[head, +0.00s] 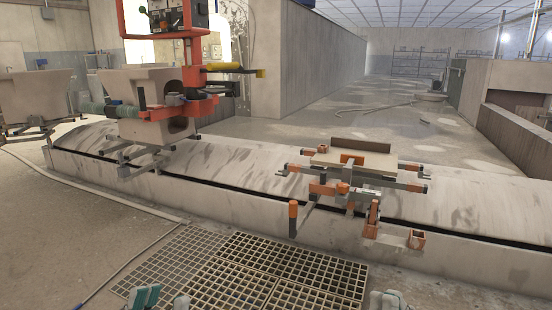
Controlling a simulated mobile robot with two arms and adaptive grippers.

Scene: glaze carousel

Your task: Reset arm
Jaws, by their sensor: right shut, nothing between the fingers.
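My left gripper (164,300) is at the bottom edge, left of centre, with a gap between its teal fingertips. My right gripper (384,300) is at the bottom edge, right of centre, its fingertips close together and empty. Both are low in front of the conveyor, apart from everything on it, and the rest of both arms is out of view. A grey and orange fixture (356,190) sits on the conveyor at centre right. A bar with an upright orange grip (293,210) sticks out at its front left.
The long pale conveyor (250,165) crosses the view behind a floor grating (238,274). A pale ceramic piece (135,84) stands on another carrier under an orange-framed machine (187,18). Another ceramic piece (35,88) is at far left. A hose (95,192) lies on the left floor.

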